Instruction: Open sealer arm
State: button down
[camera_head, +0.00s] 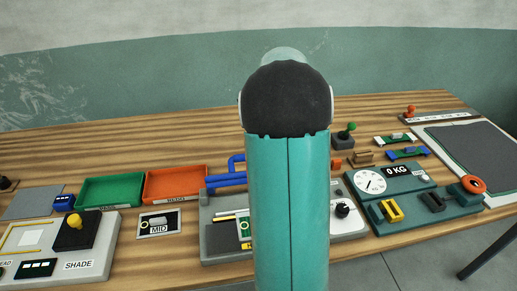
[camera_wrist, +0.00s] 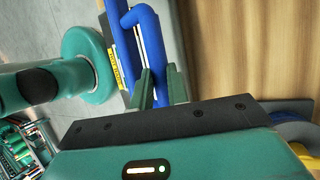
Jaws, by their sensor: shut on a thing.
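The sealer (camera_head: 212,235) is a grey unit on the wooden bench, with a blue arm and handle (camera_head: 228,180) at its back left. My own teal arm covers the middle of the sealer in the head view. In the wrist view, the blue sealer arm (camera_wrist: 122,55) shows as a bent blue bar with a loop at the top. My gripper (camera_wrist: 159,72) has its two green fingers around one blue bar of this handle and is shut on it. My gripper is hidden in the head view.
Green tray (camera_head: 110,191) and orange tray (camera_head: 176,184) stand left of the sealer. A scale with a round dial (camera_head: 374,183) and a teal panel with yellow parts (camera_head: 425,205) stand to the right. Bare wood (camera_head: 130,145) lies behind the trays.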

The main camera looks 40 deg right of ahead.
jog(key=c, duration=1.4)
grip_release()
jog(key=shift+f, duration=0.25)
jog(key=shift+o, duration=0.2)
jog(key=shift+r, duration=0.1)
jog(key=v, duration=1.3)
jog(key=shift+d+r, duration=0.15)
jog(key=shift+r, duration=0.25)
jog(key=s+a+r+n+t+h, duration=0.1)
jog(key=a+r+n+t+h, duration=0.15)
jog(key=a+n, duration=1.25)
jog(key=s+a+f+n+t+h, duration=0.1)
jog(key=s+a+f+n, duration=0.1)
jog(key=a, duration=0.5)
jog(key=s+a+f+n+t+h, duration=0.1)
jog(key=s+a+f+n, duration=0.2)
jog(key=s+a+n, duration=0.1)
jog(key=s+a+f+n+t+h, duration=0.1)
jog(key=s+a+f+n, duration=0.1)
jog(key=a, duration=0.7)
jog(key=s+n, duration=0.1)
jog(key=n, duration=0.1)
jog(key=shift+s+a+f+n+t, duration=0.25)
jog(key=shift+s+a+n+t, duration=0.05)
jog(key=shift+s+n+t, duration=0.1)
